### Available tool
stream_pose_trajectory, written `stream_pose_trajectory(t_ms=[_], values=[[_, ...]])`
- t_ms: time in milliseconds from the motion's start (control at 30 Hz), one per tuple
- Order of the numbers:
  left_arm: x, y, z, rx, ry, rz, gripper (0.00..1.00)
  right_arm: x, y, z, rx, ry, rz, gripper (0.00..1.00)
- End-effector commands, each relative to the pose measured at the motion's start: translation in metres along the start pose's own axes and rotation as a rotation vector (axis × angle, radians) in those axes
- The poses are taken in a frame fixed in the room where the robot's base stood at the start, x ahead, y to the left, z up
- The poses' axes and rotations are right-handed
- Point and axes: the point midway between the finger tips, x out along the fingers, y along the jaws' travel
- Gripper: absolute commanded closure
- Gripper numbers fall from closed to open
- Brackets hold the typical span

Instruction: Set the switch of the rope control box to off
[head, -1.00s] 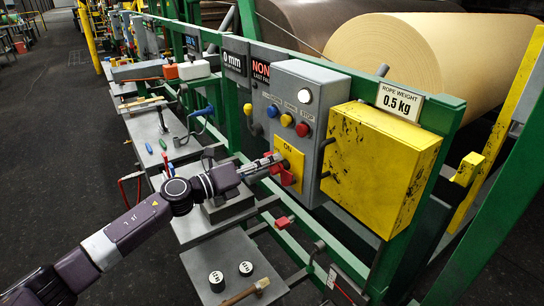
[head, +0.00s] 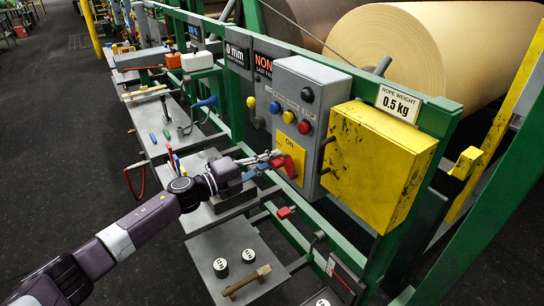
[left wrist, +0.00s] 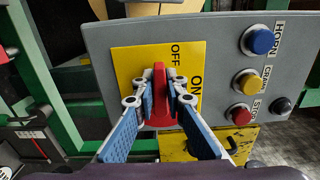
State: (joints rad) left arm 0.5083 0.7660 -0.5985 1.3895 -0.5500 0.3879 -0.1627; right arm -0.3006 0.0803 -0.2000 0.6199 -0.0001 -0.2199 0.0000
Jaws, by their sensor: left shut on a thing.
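The grey rope control box (head: 318,80) hangs on the green frame, with coloured buttons and a dark lamp (head: 307,95). Its yellow switch plate (head: 288,144) carries the red rotary switch (head: 296,158). My left gripper (head: 275,160) reaches it from the left. In the left wrist view, the blue-padded fingers (left wrist: 160,98) are shut on the red switch handle (left wrist: 160,75), one on each side. The handle stands upright in that picture, its tip beside the OFF lettering; ON is farther right. The fingers hide part of the switch. My right gripper is not in view.
A worn yellow box (head: 375,165) sits right of the control box, below a "ROPE WEIGHT 0.5 kg" sign (head: 398,103). Grey shelves with weights (head: 221,268) and a wooden-handled tool (head: 245,282) lie below the arm. A large paper roll (head: 420,60) is behind. Dark floor is open at left.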

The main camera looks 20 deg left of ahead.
Motion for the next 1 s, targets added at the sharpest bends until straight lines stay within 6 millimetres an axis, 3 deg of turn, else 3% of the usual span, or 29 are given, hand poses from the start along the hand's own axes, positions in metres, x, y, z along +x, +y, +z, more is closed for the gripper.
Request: stream_pose_trajectory(t_ms=[567,600,767,1000], values=[[-0.0002,0.0016,0.0004,-0.036,-0.001,0.001,1.0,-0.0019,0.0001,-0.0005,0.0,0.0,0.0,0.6],[-0.0002,0.0016,0.0004,-0.036,-0.001,0.001,0.88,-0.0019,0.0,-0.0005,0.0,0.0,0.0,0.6],[-0.0002,0.0015,0.0002,-0.035,-0.001,0.001,0.71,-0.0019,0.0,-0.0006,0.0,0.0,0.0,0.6],[-0.0002,0.0012,0.0,-0.035,0.0,0.001,0.71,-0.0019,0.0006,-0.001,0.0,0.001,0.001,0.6]])
